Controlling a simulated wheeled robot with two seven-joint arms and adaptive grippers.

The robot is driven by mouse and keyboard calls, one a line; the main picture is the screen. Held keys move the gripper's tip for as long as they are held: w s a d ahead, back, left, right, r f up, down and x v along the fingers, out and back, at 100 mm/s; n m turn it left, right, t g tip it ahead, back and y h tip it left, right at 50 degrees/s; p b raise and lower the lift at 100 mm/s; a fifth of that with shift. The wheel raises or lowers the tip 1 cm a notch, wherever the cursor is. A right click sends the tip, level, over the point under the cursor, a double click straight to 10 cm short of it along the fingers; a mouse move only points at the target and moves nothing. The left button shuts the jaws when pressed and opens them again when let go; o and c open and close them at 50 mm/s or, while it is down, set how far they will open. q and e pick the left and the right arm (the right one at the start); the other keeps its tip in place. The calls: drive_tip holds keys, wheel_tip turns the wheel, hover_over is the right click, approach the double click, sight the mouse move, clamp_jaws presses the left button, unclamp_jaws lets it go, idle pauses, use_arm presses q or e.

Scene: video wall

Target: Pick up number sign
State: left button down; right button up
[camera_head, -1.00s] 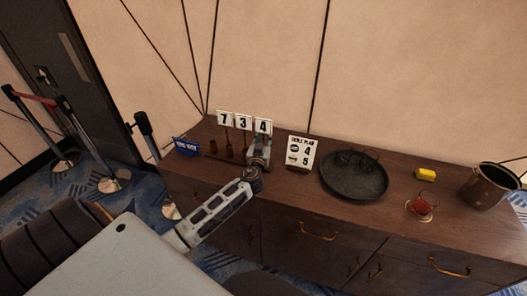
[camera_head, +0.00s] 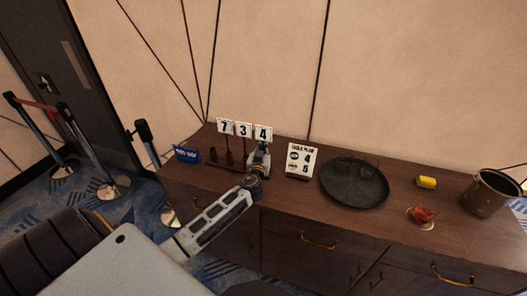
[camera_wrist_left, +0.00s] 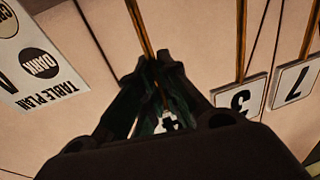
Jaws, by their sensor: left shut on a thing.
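Number signs 7 (camera_head: 224,126), 3 (camera_head: 243,129) and 4 (camera_head: 264,133) stand in a row on thin stems near the back of the dark wooden cabinet. My left gripper (camera_head: 260,152) is at the 4 sign, just below its plate, and is shut on its stem. In the left wrist view, which looks upside down, the fingers (camera_wrist_left: 155,85) close around the gold stem, and part of the 4 plate (camera_wrist_left: 167,124) shows between them. The 3 plate (camera_wrist_left: 240,97) and 7 plate (camera_wrist_left: 296,84) are beside it. My right gripper is not in view.
A white table plan sign (camera_head: 300,160) stands close to the right of the 4 sign.

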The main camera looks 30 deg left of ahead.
sight(264, 127)
use_arm(q)
drive_tip(key=shift+r, duration=5)
drive_tip(key=shift+f, duration=0.1)
